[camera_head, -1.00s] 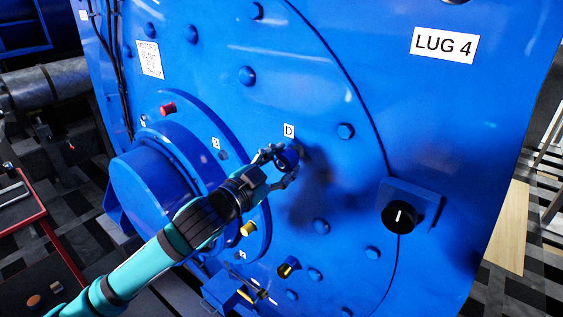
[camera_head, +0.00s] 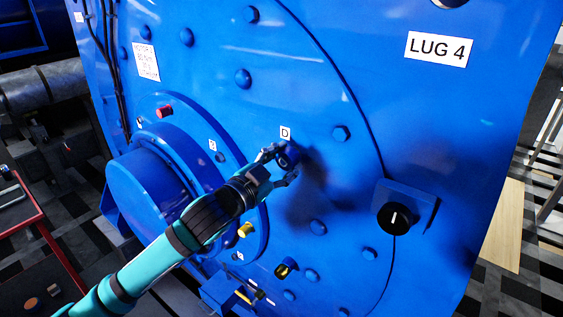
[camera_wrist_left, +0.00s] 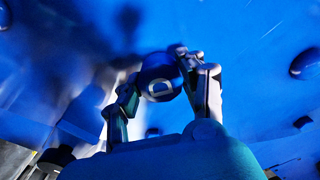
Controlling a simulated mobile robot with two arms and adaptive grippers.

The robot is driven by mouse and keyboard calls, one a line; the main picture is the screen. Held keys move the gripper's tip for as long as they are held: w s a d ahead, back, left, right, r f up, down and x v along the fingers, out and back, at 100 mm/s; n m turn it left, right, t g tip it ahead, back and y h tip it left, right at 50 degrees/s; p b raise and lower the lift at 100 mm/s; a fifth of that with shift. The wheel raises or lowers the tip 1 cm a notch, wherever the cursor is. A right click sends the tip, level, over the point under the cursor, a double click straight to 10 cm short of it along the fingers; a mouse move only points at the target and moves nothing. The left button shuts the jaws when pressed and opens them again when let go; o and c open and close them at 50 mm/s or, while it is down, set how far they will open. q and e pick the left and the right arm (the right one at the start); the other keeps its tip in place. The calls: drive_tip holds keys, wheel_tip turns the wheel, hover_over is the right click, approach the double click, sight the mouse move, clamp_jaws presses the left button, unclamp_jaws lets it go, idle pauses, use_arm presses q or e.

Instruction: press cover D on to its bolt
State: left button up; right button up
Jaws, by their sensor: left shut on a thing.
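Cover D (camera_head: 287,156) is a small round blue cap held between the fingers of my left gripper (camera_head: 280,164). In the left wrist view the cover (camera_wrist_left: 159,78) shows a pale letter D on its end, with the left gripper's fingers (camera_wrist_left: 163,88) on both sides of it. The gripper is at the blue motor face, just below the label D (camera_head: 285,132). The bolt is hidden behind the cover and fingers. I cannot tell whether the cover touches the bolt or the face. My right gripper is not in view.
The blue motor face (camera_head: 330,60) carries several bolts. A round hub (camera_head: 150,190) bulges to the left of the gripper. A red cap (camera_head: 164,111), a yellow cap (camera_head: 245,230) and a black knob (camera_head: 395,219) stick out around it. A red-edged table (camera_head: 50,235) is at lower left.

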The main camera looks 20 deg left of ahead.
use_arm(q)
drive_tip(key=shift+w+d, duration=0.15)
drive_tip(key=shift+w, duration=0.35)
drive_tip(key=o, duration=0.9)
drive_tip(key=v, duration=1.2)
drive_tip(key=shift+w, duration=0.1)
